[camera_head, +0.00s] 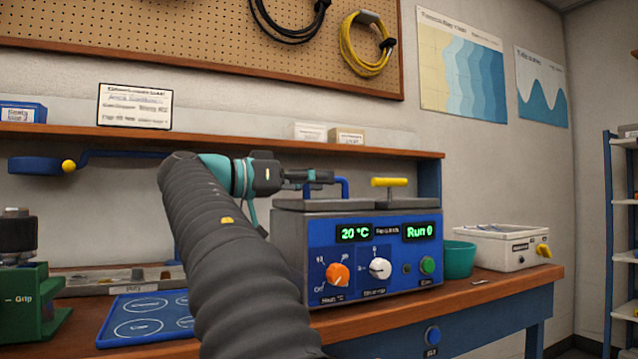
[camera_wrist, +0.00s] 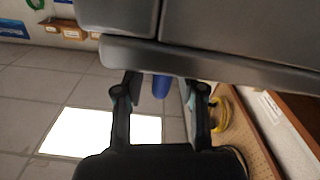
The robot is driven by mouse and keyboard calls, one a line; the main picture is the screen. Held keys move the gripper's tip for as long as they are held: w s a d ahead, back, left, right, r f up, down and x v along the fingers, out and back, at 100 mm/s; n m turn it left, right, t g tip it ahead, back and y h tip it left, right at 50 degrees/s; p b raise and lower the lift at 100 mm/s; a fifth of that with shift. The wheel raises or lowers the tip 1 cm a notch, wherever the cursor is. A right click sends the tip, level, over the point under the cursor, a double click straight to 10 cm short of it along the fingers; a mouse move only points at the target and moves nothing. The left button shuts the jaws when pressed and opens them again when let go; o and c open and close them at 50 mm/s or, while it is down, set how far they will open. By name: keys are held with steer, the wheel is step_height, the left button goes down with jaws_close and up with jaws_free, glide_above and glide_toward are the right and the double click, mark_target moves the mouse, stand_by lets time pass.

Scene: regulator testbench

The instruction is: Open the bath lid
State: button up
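The bath (camera_head: 300,250) is a grey box with a blue control front on the bench. Its left grey lid (camera_head: 305,205) lies flat and has a blue handle (camera_head: 343,184). My gripper (camera_head: 322,177) is level with this handle, just at its left. In the wrist view my gripper (camera_wrist: 163,92) is open, and the blue handle (camera_wrist: 162,84) shows between the fingers with gaps on both sides. The grey lid (camera_wrist: 220,62) fills the top of that view. My gripper partly hides the handle in the head view. A second grey lid (camera_head: 397,204) with a yellow handle (camera_head: 390,181) is also flat.
A teal cup (camera_head: 458,260) and a white box (camera_head: 495,250) stand right of the bath. A blue mat (camera_head: 140,320) and a green vise (camera_head: 35,300) are at the left. A shelf (camera_head: 250,143) runs behind and above the bath.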

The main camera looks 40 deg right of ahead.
steer(key=shift+s+d, duration=0.1)
steer(key=shift+d, duration=0.3)
jaws_close()
steer(key=shift+r, duration=0.1)
